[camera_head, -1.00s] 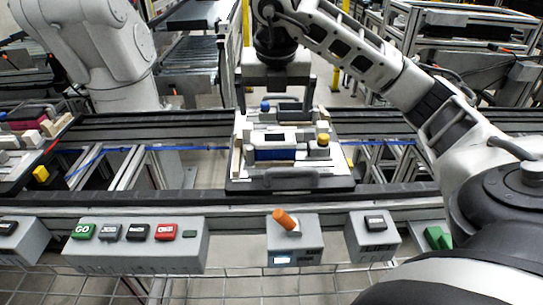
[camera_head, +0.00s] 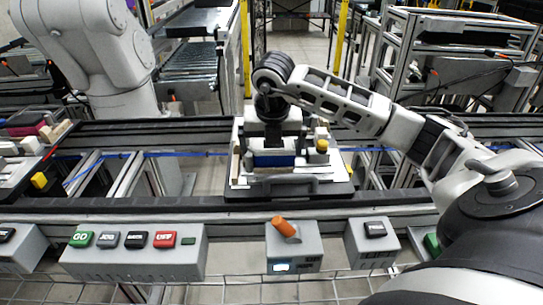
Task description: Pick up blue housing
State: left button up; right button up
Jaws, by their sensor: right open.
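The blue housing (camera_head: 274,159) sits in the fixture on the pallet (camera_head: 290,187), on the conveyor at the middle of the head view. My right gripper (camera_head: 275,145) points down directly over the housing, low at the fixture. Its jaws are open around or just above the housing's top; I cannot tell whether they touch it. The gripper body hides the housing's upper part and the rear of the fixture. My left gripper is not in view.
A yellow-topped part (camera_head: 322,146) stands at the fixture's right. Another pallet with dark red and pale parts (camera_head: 40,132) is at the left. A button box (camera_head: 135,249) and a box with an orange knob (camera_head: 293,246) stand in front. White machinery (camera_head: 95,45) is behind left.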

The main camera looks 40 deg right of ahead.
jog(key=shift+c, duration=0.3)
jog(key=c, duration=0.7)
jog(key=shift+r, duration=0.15)
